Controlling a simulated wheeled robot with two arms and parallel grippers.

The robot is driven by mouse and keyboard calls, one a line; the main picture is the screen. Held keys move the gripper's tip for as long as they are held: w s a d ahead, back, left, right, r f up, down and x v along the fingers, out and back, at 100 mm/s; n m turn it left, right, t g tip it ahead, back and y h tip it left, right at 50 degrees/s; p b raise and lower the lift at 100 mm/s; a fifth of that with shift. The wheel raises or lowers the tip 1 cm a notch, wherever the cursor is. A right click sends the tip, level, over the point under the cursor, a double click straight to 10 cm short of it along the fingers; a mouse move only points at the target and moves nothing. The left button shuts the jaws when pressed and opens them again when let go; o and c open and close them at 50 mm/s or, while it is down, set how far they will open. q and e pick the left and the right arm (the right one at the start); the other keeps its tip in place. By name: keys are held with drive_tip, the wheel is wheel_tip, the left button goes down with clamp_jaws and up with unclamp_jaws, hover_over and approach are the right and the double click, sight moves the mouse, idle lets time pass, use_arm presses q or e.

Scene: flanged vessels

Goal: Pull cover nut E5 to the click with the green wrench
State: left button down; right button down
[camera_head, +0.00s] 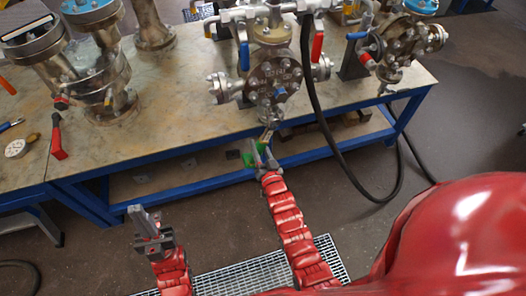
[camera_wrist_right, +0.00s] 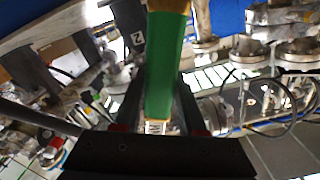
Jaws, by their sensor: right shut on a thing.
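The green wrench (camera_head: 248,157) is in my right gripper (camera_head: 264,158), in front of the bench edge. Its green handle (camera_wrist_right: 164,70) runs between the two fingers of my right gripper (camera_wrist_right: 163,112) in the right wrist view. In the head view a metal part of the wrench reaches up toward the lower rim of the middle vessel's round cover (camera_head: 277,78). I cannot tell whether it is seated on a nut. The cover carries a ring of nuts; none can be read as E5. My left gripper (camera_head: 145,222) is low at the left, away from the vessels; its finger gap is unclear.
The bench (camera_head: 165,130) has a blue frame. Other flanged vessels stand left (camera_head: 95,75) and right (camera_head: 398,42). A black hose (camera_head: 322,120) hangs over the bench front beside my right gripper. A red-handled tool (camera_head: 57,138) and a round gauge (camera_head: 15,148) lie at the left.

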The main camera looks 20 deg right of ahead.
drive_tip(key=shift+w+r, duration=0.15)
drive_tip(key=shift+w, duration=0.5)
drive_tip(key=shift+w+a+b, duration=0.1)
drive_tip(key=shift+w+b, duration=0.55)
drive_tip(key=shift+w, duration=0.55)
